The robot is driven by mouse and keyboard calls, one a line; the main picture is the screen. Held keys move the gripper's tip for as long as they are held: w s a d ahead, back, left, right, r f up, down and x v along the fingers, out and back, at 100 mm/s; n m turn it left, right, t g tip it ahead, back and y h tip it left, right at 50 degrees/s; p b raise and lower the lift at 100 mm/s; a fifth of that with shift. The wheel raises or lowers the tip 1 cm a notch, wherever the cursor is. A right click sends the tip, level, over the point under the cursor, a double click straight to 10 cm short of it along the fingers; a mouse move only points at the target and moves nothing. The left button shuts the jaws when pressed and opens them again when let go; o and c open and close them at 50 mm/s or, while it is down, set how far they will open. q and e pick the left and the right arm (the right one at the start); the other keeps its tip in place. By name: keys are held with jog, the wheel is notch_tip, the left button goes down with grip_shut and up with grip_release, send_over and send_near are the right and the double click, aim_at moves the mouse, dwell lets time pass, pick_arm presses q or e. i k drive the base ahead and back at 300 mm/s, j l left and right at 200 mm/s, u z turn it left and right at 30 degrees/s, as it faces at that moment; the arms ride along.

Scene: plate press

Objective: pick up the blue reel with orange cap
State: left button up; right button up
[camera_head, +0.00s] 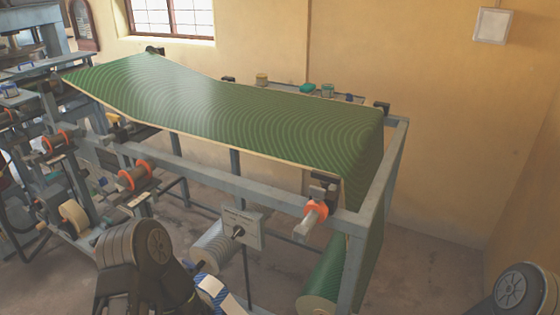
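I cannot make out a blue reel with an orange cap for certain. A spool with an orange flange (315,209) sits at the near right corner of the machine frame; its core looks greyish pink. Two more orange-flanged spools are on the left, one lower (133,175) and one further back (58,141); their cores look brown or dark. Dark links of my arms show at bottom left and bottom right.
A long green patterned sheet (240,112) stretches over a grey metal frame (262,191). A green roll (326,288) and a grey roll (213,247) sit below. Small jars, one yellowish (262,79), stand on the back ledge. Open floor (425,265) lies right of the frame.

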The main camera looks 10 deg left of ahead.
aim_at(215, 303)
jog(key=k+j+u, duration=0.1)
jog(key=u, duration=0.8)
jog(key=z, duration=1.55)
jog(key=i+j, duration=0.1)
jog(key=j, duration=0.2)
jog(key=i+j, duration=0.1)
jog(key=j, duration=0.25)
jog(key=i+j, duration=0.1)
jog(key=j, duration=0.2)
jog(key=i+j, duration=0.1)
jog(key=j, duration=0.25)
